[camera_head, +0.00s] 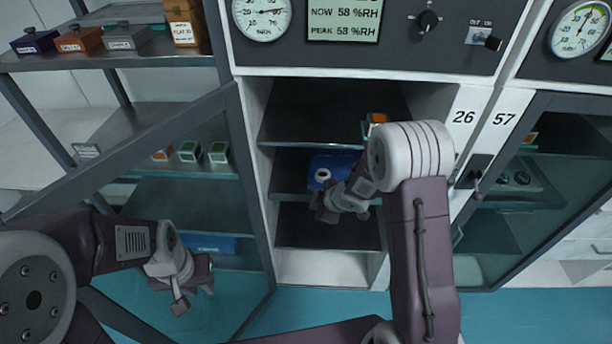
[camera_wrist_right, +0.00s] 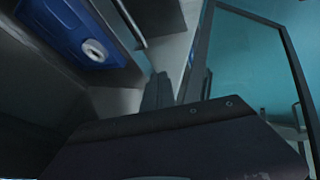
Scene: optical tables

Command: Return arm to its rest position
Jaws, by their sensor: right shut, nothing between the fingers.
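My right arm reaches into the open cabinet marked 26, and its gripper (camera_head: 330,208) is in front of the shelves, just below a blue tray (camera_head: 322,163). In the right wrist view its fingers (camera_wrist_right: 158,92) are together with nothing between them. The blue tray, with a white ring-shaped part (camera_wrist_right: 95,49), shows there at upper left, apart from the fingers. My left gripper (camera_head: 192,293) hangs low at the left, in front of the glass door; whether its jaws are open is unclear.
The open glass door (camera_head: 232,130) stands left of my right gripper; its frame also shows in the right wrist view (camera_wrist_right: 293,75). A small orange-topped box (camera_head: 375,120) is on the upper shelf, partly behind my arm. Cabinet 57 (camera_head: 545,190) is at right.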

